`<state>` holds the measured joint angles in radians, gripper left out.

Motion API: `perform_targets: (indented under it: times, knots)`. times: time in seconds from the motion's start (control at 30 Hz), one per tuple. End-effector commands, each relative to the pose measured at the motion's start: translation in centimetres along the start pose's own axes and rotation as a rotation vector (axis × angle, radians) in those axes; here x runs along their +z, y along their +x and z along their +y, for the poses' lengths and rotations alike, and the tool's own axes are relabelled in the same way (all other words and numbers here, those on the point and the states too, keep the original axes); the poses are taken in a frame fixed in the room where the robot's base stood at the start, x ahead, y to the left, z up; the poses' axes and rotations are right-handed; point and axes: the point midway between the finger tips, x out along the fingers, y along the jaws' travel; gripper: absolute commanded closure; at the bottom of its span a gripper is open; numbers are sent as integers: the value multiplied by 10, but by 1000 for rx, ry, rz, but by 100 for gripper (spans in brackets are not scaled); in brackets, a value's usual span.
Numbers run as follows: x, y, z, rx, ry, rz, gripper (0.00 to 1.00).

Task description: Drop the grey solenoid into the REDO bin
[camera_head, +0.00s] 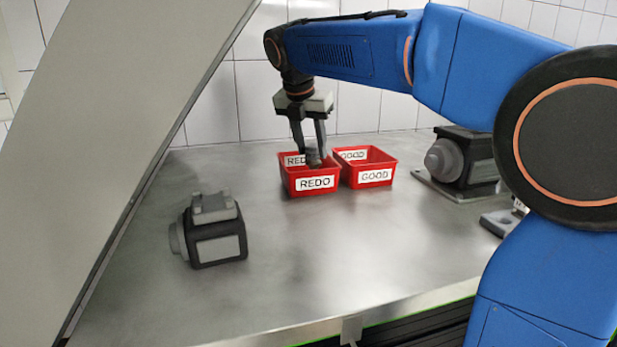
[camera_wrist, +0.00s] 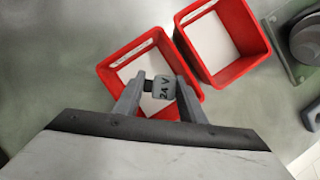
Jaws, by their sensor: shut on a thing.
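The grey solenoid (camera_wrist: 163,88), marked 24 V, is held between the fingers of my gripper (camera_wrist: 160,86). In the head view my gripper (camera_head: 314,158) points down over the red REDO bin (camera_head: 315,183), with its fingertips at about the height of the rim. In the wrist view the REDO bin (camera_wrist: 108,77) lies below the solenoid, which shows against the pale bin floor. The solenoid (camera_head: 312,152) is small and partly covered by the fingers in the head view. I cannot tell exactly how far it is above the bin floor.
The red GOOD bin (camera_head: 376,180) stands close on the right of the REDO bin; it looks empty in the wrist view (camera_wrist: 262,52). A black and grey pump unit (camera_head: 466,160) is further right. Another unit (camera_head: 212,232) stands front left. The middle of the metal table (camera_head: 330,250) is clear.

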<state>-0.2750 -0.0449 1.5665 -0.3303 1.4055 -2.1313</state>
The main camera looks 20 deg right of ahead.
Motion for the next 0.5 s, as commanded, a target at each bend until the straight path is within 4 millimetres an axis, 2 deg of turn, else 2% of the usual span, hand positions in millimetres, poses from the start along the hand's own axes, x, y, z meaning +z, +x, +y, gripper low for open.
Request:
perform_targets:
  times: [0.37, 0.4, 0.5]
  knots:
    - [-2, 4, 0, 0, 0, 0, 91]
    - [-2, 4, 0, 0, 0, 0, 61]
    - [-2, 4, 0, 0, 0, 0, 41]
